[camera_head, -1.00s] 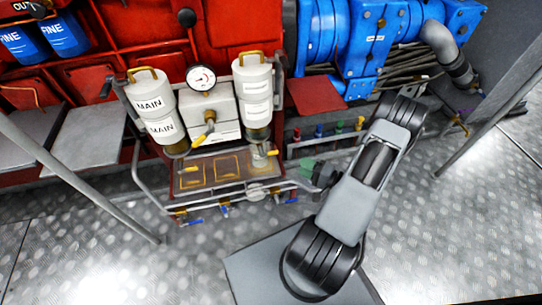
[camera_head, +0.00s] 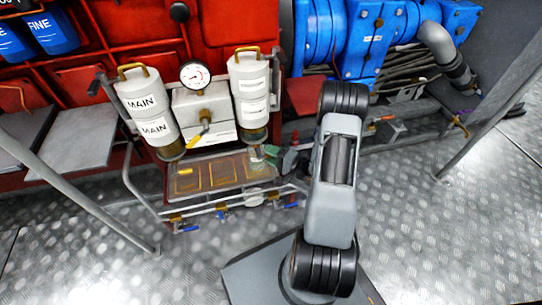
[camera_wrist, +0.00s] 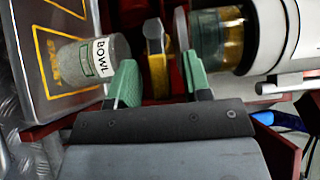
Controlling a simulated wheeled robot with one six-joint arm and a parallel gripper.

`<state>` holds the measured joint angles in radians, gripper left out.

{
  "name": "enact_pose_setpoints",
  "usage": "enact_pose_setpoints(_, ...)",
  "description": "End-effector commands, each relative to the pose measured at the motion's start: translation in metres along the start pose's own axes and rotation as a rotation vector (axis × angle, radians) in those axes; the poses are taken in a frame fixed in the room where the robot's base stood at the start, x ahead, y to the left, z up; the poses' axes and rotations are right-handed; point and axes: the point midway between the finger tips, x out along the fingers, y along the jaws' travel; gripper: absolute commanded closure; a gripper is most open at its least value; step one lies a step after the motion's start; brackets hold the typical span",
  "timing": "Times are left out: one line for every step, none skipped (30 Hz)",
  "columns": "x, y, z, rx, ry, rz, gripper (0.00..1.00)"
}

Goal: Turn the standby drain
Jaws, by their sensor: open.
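A white right-hand filter canister (camera_head: 249,88) stands beside the gauge; its label is too small to read. It also shows in the wrist view (camera_wrist: 278,35), with a clear amber-green bowl (camera_wrist: 218,40) at its end. A yellow drain handle (camera_wrist: 157,72) shows at that end in the wrist view. My gripper (camera_wrist: 160,82) is open, with one green finger on each side of the handle; I cannot tell whether either touches it. In the head view my gripper (camera_head: 280,157) is just below the right canister and hides the handle.
A clear cup marked BOWL (camera_wrist: 92,60) lies close to my left finger. The left canister marked MAIN (camera_head: 147,108) and a yellow lever (camera_head: 197,138) below the gauge (camera_head: 196,75) are to the left. A pipe rail with small valves (camera_head: 221,211) runs below.

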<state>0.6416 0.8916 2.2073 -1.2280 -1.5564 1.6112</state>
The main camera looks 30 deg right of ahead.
Motion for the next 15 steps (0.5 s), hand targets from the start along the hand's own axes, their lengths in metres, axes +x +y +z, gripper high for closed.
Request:
enact_pose_setpoints(0.0013,0.0001,0.0000,-0.001,0.000,0.000,0.55)
enact_pose_setpoints(0.0017,0.0001,0.0000,0.000,0.000,0.000,0.55)
enact_pose_setpoints(0.0021,-0.0001,-0.0001,0.000,0.000,0.000,0.55)
enact_pose_setpoints(0.0022,-0.0001,-0.0001,0.000,0.001,0.000,0.55)
enact_pose_setpoints(0.0022,-0.0002,-0.0002,0.000,0.001,0.000,0.55)
enact_pose_setpoints(0.0022,-0.0002,-0.0002,0.000,0.001,0.000,0.55)
enact_pose_setpoints(0.0021,-0.0002,-0.0002,0.000,0.001,0.000,0.55)
enact_pose_setpoints(0.0021,-0.0002,-0.0002,0.000,0.001,0.000,0.55)
enact_pose_setpoints(0.0020,-0.0002,-0.0002,0.000,0.001,0.000,0.55)
enact_pose_setpoints(0.0020,-0.0002,-0.0001,0.000,0.001,0.000,0.56)
enact_pose_setpoints(0.0020,-0.0002,-0.0001,0.000,0.001,0.000,0.59)
enact_pose_setpoints(0.0020,-0.0002,-0.0001,0.000,0.001,0.000,0.63)
enact_pose_setpoints(0.0020,-0.0002,-0.0001,0.000,0.001,0.000,0.66)
enact_pose_setpoints(0.0019,-0.0002,-0.0001,0.000,0.001,0.000,0.69)
enact_pose_setpoints(0.0019,-0.0002,-0.0001,0.000,0.001,0.000,0.73)
